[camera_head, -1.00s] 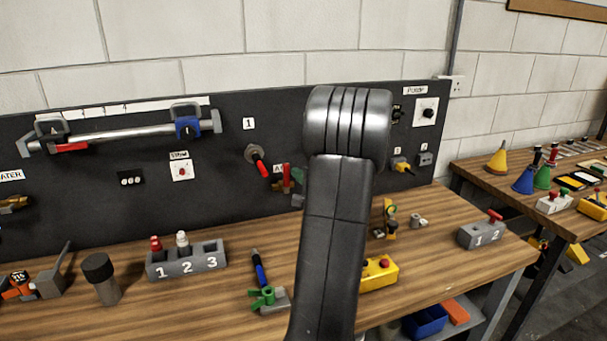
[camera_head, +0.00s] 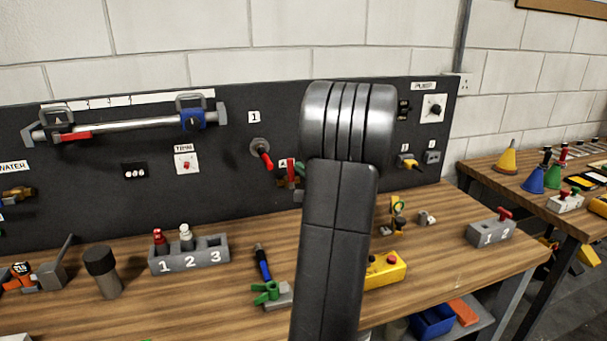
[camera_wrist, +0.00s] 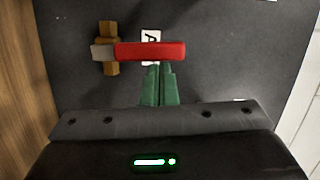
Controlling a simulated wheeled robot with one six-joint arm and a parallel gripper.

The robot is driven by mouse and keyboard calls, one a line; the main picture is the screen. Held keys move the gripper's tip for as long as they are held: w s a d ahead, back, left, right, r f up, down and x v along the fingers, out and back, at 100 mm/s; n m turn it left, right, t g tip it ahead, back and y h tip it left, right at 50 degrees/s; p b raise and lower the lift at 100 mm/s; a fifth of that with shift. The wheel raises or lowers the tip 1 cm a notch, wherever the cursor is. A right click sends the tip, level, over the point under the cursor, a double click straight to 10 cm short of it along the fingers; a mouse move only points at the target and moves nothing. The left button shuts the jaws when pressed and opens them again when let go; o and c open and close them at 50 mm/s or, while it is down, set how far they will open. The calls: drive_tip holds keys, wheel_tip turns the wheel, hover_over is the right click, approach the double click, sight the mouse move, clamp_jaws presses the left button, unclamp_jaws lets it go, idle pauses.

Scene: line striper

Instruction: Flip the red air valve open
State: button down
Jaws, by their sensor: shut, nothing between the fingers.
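The red air valve handle (camera_head: 291,168) is on the dark panel under a partly hidden "A" label, and stands upright in the head view. In the wrist view the red handle (camera_wrist: 150,51) lies across the picture, with a brass body (camera_wrist: 109,48) and grey end at its left. My gripper (camera_wrist: 158,68) is shut and empty. Its green fingertips are just below the middle of the handle in the wrist view; whether they touch it I cannot tell. In the head view my arm hides most of the gripper.
A red-handled lever (camera_head: 261,152) under label "1" is just left of the valve. On the workbench (camera_head: 200,300) below are a numbered grey block (camera_head: 190,262), a green-handled valve (camera_head: 268,292) and a yellow box (camera_head: 388,272). A clamped bar (camera_head: 125,128) is on the panel's upper left.

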drive_tip(key=a+n+b, duration=0.1)
drive_tip(key=n+b, duration=0.1)
drive_tip(key=b, duration=0.2)
drive_tip(key=s+a+n+b, duration=0.1)
drive_tip(key=b, duration=0.3)
drive_tip(key=shift+a+f+n+g+h, duration=0.2)
drive_tip(key=shift+a+n+g+h, duration=0.1)
drive_tip(key=shift+a+n+h, duration=0.1)
drive_tip(key=s+a+f+n+h+b, duration=0.1)
drive_tip(key=a+f+n+h+b, duration=0.2)
drive_tip(key=n+b, duration=0.6)
drive_tip(key=a+b, duration=0.1)
drive_tip(key=a, duration=0.1)
drive_tip(key=shift+s+a+f+h+b, duration=0.3)
drive_tip(key=shift+s+a+f+b, duration=0.05)
drive_tip(key=shift+s+a, duration=0.05)
drive_tip(key=shift+a+f, duration=0.1)
drive_tip(key=shift+f, duration=0.05)
drive_tip(key=v, duration=1.4)
drive_tip(key=shift+w+a, duration=0.1)
drive_tip(key=shift+w, duration=0.05)
